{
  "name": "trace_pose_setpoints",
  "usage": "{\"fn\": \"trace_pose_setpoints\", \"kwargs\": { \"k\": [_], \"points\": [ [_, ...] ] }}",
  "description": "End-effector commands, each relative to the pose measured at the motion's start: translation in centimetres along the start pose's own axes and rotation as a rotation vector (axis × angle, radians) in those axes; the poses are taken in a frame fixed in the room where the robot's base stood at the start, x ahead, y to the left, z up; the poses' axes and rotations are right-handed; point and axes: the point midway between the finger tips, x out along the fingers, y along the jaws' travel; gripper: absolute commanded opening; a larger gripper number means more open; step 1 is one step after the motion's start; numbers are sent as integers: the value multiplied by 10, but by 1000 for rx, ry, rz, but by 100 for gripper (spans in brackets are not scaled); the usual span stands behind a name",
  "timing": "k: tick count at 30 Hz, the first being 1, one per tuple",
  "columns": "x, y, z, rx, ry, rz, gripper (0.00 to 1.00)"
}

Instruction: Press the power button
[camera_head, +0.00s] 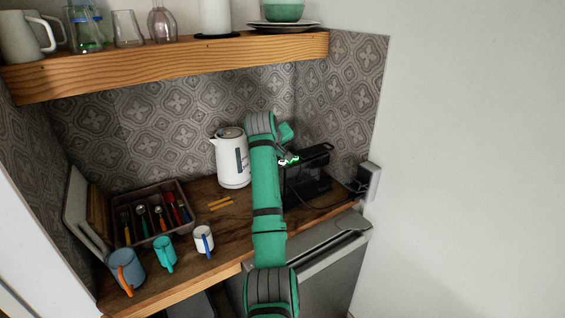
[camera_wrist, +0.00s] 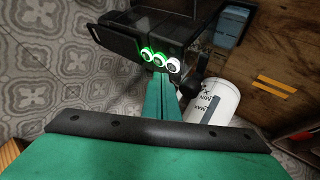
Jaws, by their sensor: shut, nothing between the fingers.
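A black coffee machine (camera_head: 318,160) stands on the wooden counter behind and to the right of my arm. In the wrist view the machine (camera_wrist: 125,38) shows a row of three round buttons: two with lit green rings (camera_wrist: 147,54) and (camera_wrist: 160,60), and one with a white ring (camera_wrist: 173,66). I cannot tell which is the power button. My gripper (camera_wrist: 162,78) is shut and empty, its teal fingertips just below the button row in the picture. I cannot tell whether they touch the machine. In the head view the arm hides part of the machine.
A white kettle (camera_head: 231,165) stands left of my arm. A cutlery tray (camera_head: 160,234) and several mugs, such as a blue one (camera_head: 122,268), are further left. A wooden shelf (camera_head: 170,66) hangs above. A wall outlet (camera_head: 369,177) and cable are at the right.

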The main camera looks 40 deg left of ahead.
Motion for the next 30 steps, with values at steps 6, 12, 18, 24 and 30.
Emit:
{"fn": "trace_pose_setpoints", "kwargs": {
  "k": [6, 12, 18, 24, 30],
  "points": [
    [0, 1, 1, 1, -1, 1, 0],
    [4, 1, 6, 3, -3, 2, 0],
    [6, -1, 8, 3, -2, 2, 0],
    [7, 3, 10, 6, -4, 4, 0],
    [7, 1, 9, 4, -3, 3, 0]
  ]
}}
